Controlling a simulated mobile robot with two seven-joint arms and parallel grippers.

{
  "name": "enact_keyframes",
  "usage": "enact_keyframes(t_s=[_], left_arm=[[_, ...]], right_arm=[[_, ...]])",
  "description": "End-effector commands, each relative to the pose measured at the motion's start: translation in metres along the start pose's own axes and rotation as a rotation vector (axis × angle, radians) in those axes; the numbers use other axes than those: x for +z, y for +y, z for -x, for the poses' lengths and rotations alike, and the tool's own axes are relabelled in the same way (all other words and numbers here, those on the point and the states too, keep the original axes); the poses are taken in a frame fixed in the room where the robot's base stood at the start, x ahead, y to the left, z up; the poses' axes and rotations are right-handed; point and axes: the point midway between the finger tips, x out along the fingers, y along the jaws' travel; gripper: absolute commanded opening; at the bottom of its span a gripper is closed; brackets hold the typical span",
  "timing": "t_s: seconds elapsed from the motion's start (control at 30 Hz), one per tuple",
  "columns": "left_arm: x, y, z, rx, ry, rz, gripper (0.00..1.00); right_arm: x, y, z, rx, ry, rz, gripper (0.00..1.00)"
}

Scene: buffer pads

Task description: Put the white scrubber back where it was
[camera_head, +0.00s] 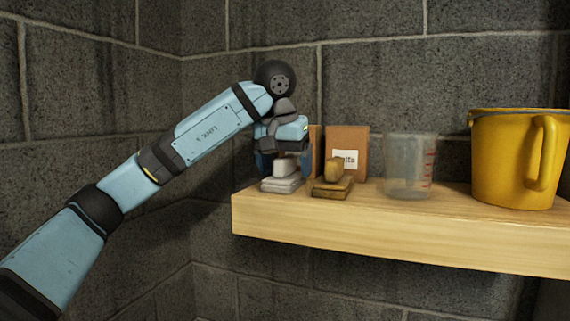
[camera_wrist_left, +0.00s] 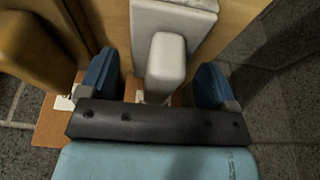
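The white scrubber (camera_head: 281,185), a flat pale block with an upright handle, sits on the wooden shelf near its left end. My left gripper (camera_head: 284,164) is over it from above and behind, with its blue fingers on either side of the handle. My right gripper is not in view.
A brown scrubber (camera_head: 332,188) sits close to the right on the shelf (camera_head: 390,225). Behind it is a brown box (camera_head: 352,141) with a label. A clear measuring cup (camera_head: 408,165) and a yellow bucket (camera_head: 505,160) stand farther right. A block wall is behind.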

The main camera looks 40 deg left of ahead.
Motion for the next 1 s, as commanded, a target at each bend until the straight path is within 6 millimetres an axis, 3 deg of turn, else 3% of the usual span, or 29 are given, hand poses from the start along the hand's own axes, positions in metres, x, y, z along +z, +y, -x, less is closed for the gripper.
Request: enact_keyframes(t_s=[0.27,0.47,1.0], left_arm=[[0.000,0.000,0.001,0.000,0.000,0.000,0.84],[-0.001,0.000,0.014,0.000,0.004,0.000,0.84],[-0.001,0.000,0.101,0.000,0.003,0.001,0.84]], right_arm=[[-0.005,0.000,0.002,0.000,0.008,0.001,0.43],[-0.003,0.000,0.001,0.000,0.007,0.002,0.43],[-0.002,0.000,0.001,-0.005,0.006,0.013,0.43]])
